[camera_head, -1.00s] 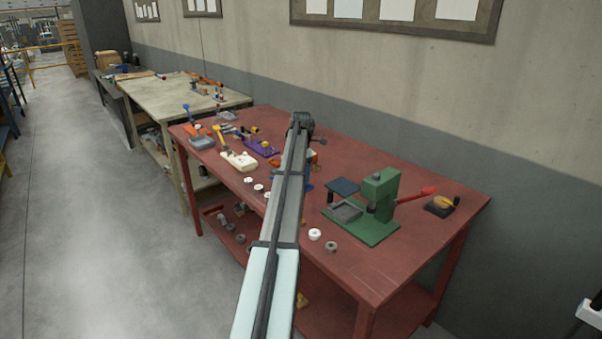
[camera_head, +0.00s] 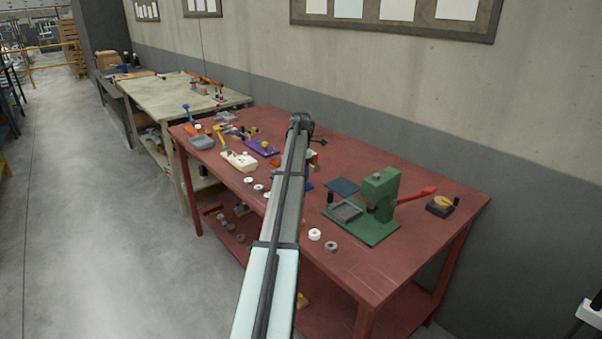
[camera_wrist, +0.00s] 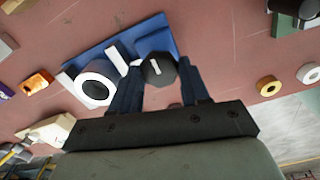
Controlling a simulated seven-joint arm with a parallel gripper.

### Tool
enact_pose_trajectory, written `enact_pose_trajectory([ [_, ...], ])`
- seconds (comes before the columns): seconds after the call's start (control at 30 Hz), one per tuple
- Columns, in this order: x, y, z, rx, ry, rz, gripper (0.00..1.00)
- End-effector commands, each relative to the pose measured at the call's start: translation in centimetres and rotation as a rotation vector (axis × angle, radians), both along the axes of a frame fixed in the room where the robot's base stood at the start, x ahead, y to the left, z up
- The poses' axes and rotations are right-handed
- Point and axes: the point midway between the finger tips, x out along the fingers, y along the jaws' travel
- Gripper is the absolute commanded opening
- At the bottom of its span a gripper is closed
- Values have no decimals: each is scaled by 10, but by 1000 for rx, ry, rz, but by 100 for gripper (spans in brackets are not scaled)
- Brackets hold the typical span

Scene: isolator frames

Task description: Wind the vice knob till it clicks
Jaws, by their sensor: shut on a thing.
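The vice is a blue block assembly (camera_wrist: 152,27) on the red bench, seen in the wrist view. A white ring with a dark centre (camera_wrist: 95,87) sits on its blue base. The vice knob (camera_wrist: 158,68) is black with a white mark across its face. My gripper (camera_wrist: 160,75) has its two dark fingers on either side of the knob and is shut on it. In the head view my arm hides most of the vice, and only a bit of blue (camera_head: 306,185) shows beside the arm.
A green press (camera_head: 378,200) with a red lever stands to the right on the red bench (camera_head: 400,262). White and grey rings (camera_head: 315,234) lie near the front edge. A purple fixture (camera_head: 262,147) and a cream fixture (camera_head: 238,160) stand to the left.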

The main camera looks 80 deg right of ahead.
Motion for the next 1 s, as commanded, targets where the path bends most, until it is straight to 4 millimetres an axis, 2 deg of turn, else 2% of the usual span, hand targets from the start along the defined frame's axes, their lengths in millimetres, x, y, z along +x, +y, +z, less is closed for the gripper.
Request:
enact_pose_trajectory([
  [0.37,0,0,0,1,0,-116,15],
  [1.0,-1,-1,0,0,1,-698,15],
])
